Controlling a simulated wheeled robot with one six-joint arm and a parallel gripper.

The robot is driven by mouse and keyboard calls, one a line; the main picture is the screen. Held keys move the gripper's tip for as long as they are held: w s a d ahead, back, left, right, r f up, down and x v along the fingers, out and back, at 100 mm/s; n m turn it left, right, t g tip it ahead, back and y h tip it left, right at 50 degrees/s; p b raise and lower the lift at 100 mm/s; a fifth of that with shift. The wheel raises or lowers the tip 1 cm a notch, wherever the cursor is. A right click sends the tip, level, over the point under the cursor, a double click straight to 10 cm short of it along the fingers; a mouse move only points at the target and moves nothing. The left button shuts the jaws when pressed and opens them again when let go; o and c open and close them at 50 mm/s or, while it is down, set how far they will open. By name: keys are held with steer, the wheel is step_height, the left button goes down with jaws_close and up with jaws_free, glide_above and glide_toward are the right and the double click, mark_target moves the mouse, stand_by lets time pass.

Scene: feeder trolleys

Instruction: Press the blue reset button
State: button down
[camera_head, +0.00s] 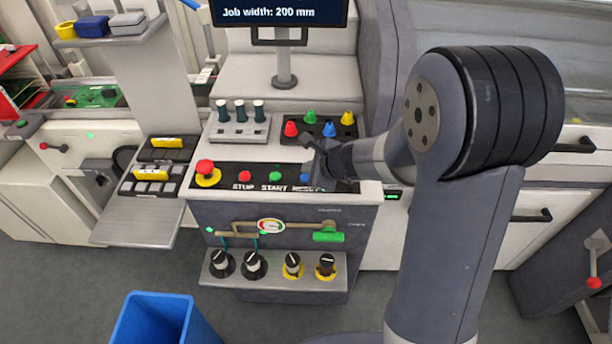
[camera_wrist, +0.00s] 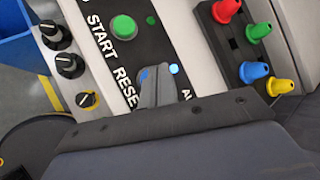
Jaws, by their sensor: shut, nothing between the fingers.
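The blue reset button (camera_head: 304,178) sits on the black control strip (camera_head: 222,182), above the RESET label and right of the green start button (camera_head: 274,177). My gripper (camera_head: 316,170) is over the right part of this strip, just at the blue button. In the wrist view my shut, empty fingers (camera_wrist: 158,72) point down at the strip near the RESET lettering. A small patch of the blue button (camera_wrist: 143,75) shows at the left edge of the fingers; the rest is hidden. I cannot tell whether the fingers touch it.
A red mushroom button (camera_head: 205,168) on a yellow base and a red stop button (camera_head: 244,176) are on the same strip. Coloured cones (camera_head: 329,129) stand on a black block behind my gripper. Several knobs (camera_head: 292,263) are on the lower shelf. A blue bin (camera_head: 150,318) stands on the floor.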

steer(key=shift+f+b, duration=0.4)
steer(key=shift+b, duration=0.05)
steer(key=shift+f+b, duration=0.45)
steer(key=shift+b, duration=0.05)
stand_by(0.5)
steer(key=shift+r, duration=0.15)
stand_by(0.3)
steer(key=shift+r+p, duration=0.7)
steer(key=shift+p, duration=0.05)
steer(key=shift+r, duration=0.1)
steer(key=shift+r+p, duration=2.2)
steer(key=shift+r, duration=0.2)
steer(key=shift+f, duration=0.15)
